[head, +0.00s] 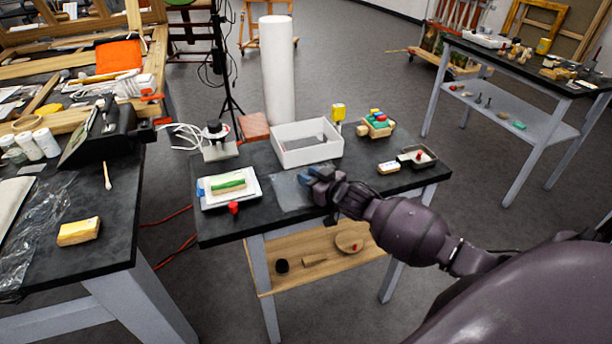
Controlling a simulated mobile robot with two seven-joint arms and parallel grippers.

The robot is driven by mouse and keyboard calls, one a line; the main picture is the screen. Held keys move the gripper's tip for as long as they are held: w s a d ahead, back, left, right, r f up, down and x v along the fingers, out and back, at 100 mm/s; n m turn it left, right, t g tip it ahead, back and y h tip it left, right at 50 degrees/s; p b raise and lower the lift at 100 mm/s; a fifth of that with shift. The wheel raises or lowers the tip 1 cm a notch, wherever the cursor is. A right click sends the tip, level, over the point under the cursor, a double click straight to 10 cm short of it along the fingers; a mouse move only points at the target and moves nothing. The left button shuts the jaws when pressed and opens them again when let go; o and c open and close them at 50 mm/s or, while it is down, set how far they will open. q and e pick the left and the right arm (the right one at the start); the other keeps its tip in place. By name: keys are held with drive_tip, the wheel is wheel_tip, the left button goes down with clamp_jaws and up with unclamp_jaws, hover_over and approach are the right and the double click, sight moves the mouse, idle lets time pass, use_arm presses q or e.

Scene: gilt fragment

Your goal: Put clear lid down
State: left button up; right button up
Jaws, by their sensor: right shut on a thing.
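My right gripper (308,180) reaches in from the right over the middle table and is shut. A flat, see-through pane, which looks like the clear lid (290,196), shows at its fingers. The lid is at or just above the dark tabletop, in front of the white open box (280,154). I cannot tell whether it touches the table. The fingers cover its back right part. My left gripper is not in view.
Left of the lid, a white tray (212,203) holds a green-topped block, with a red knob (234,208) at the front edge.

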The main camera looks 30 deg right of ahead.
drive_tip(key=shift+s, duration=0.1)
drive_tip(key=shift+f, duration=0.1)
drive_tip(key=o, duration=0.9)
drive_tip(key=shift+o, duration=0.2)
drive_tip(key=shift+f, duration=0.1)
